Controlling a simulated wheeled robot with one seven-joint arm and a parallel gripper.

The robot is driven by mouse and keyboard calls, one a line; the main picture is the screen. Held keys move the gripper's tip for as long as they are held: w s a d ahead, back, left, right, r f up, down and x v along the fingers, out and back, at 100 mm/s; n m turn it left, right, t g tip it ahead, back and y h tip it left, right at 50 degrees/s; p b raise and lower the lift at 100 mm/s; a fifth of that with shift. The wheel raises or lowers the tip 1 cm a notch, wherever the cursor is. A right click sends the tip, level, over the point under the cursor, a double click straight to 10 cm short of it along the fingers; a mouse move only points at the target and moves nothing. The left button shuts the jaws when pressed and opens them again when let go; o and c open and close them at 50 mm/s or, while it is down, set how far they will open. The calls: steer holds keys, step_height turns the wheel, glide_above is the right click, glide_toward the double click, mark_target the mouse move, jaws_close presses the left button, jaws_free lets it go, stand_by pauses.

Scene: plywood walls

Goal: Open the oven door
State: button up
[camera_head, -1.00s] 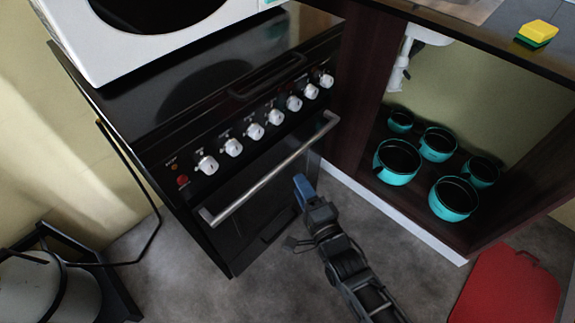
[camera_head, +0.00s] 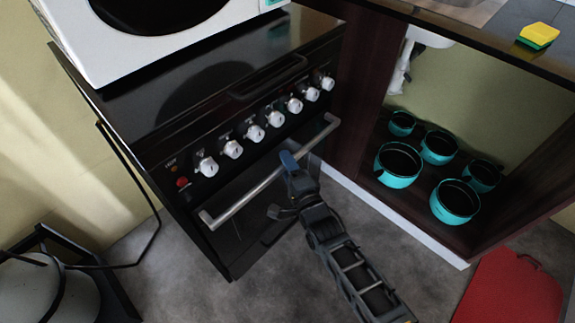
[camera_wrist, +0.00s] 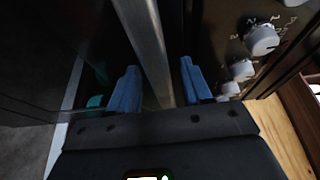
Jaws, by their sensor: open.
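The black oven (camera_head: 190,219) has a silver bar handle (camera_head: 240,202) across the top of its door. The door looks shut. My gripper (camera_head: 288,160) is at the right part of the handle in the head view. In the wrist view, the two blue fingers of my gripper (camera_wrist: 160,88) are apart, with the handle (camera_wrist: 150,50) passing between them. The fingers do not look closed on the bar. In the head view, one finger hides a short stretch of the handle.
White knobs (camera_head: 254,133) line the panel just above the handle. A white microwave (camera_head: 110,55) stands on top of the oven. To the right is an open cabinet with several teal pots (camera_head: 399,165). A red panel (camera_head: 510,287) lies at lower right. Grey floor is clear before the oven.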

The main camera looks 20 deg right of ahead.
jaws_close()
stand_by(0.3)
steer(key=shift+s, duration=0.1)
